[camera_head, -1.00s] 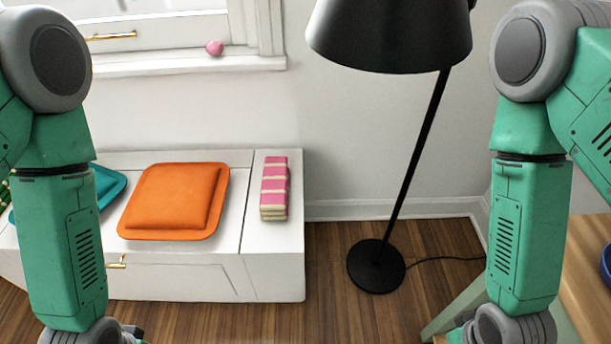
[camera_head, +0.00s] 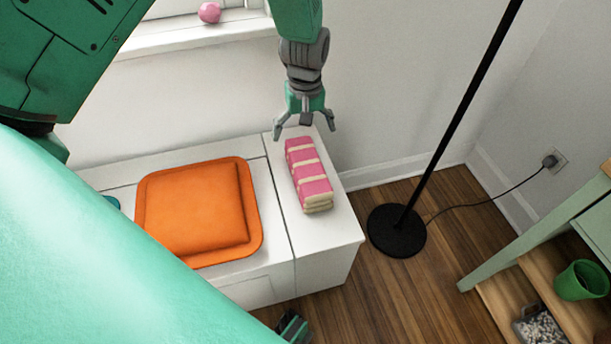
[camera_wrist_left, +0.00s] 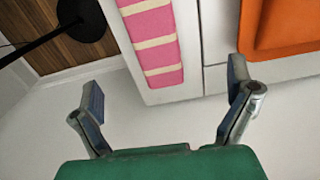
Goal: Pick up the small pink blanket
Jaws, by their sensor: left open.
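The small pink blanket (camera_head: 309,175) is a folded pink stack with cream stripes. It lies on the right end of the white bench (camera_head: 330,237). My left gripper (camera_head: 304,128) is open and empty, over the blanket's far end near the wall. In the left wrist view the blanket (camera_wrist_left: 153,42) shows beyond the open fingers (camera_wrist_left: 165,95), apart from them.
An orange cushion (camera_head: 200,212) lies on the bench left of the blanket. A black floor lamp (camera_head: 397,231) stands on the wooden floor to the right. A shelf with a green pot (camera_head: 582,281) is at the far right. A pink ball (camera_head: 209,13) sits on the windowsill.

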